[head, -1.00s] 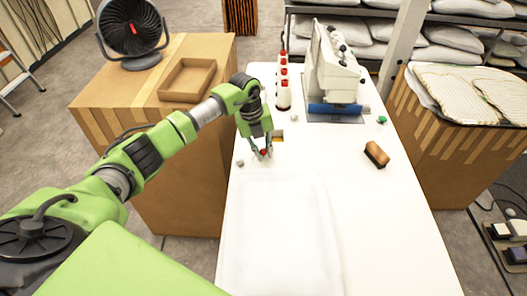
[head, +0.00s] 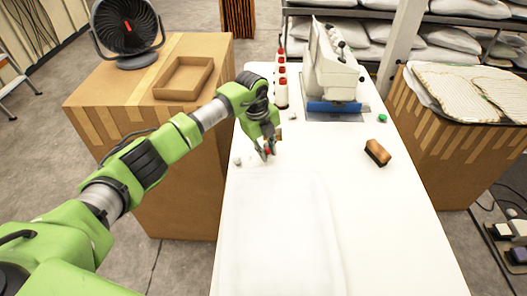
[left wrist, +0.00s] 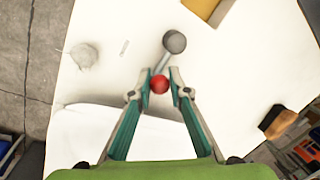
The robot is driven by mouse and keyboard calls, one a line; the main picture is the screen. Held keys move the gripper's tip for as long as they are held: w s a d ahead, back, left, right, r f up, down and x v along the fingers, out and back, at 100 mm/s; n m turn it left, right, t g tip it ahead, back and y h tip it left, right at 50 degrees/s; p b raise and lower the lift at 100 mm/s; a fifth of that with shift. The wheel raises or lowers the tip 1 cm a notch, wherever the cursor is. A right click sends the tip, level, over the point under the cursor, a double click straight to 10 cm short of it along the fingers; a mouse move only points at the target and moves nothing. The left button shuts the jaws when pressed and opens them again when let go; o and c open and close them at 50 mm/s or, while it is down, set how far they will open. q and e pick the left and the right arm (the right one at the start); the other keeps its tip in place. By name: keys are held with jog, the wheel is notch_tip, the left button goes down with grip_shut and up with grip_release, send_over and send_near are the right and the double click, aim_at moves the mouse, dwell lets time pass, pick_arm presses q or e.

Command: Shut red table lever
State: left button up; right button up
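The red lever is a short metal rod from a grey round base (left wrist: 174,42) to a red ball knob (left wrist: 159,84), on the white table (head: 350,200). In the head view its knob (head: 267,151) is small and partly hidden by my left gripper (head: 265,153). In the left wrist view the two fingertips of my left gripper (left wrist: 159,86) stand on either side of the red knob. The fingers are apart, with a slight gap beside the knob. My right gripper is in neither view.
A brown brush (head: 377,152) lies to the right. A sewing machine (head: 333,65) and red-topped thread cones (head: 281,92) stand at the back. A pale knob (head: 238,161) sits left of my gripper. A white pillowcase-like sheet (head: 275,225) lies in front.

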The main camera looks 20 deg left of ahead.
pick_arm(q)
jog(key=shift+o, duration=1.4)
jog(key=shift+r, duration=0.15)
notch_tip(320, 180, up, 12)
jog(key=s+a, duration=0.1)
jog(key=shift+s+a+f, duration=0.2)
jog(key=shift+s, duration=0.2)
jog(key=shift+f, duration=0.1)
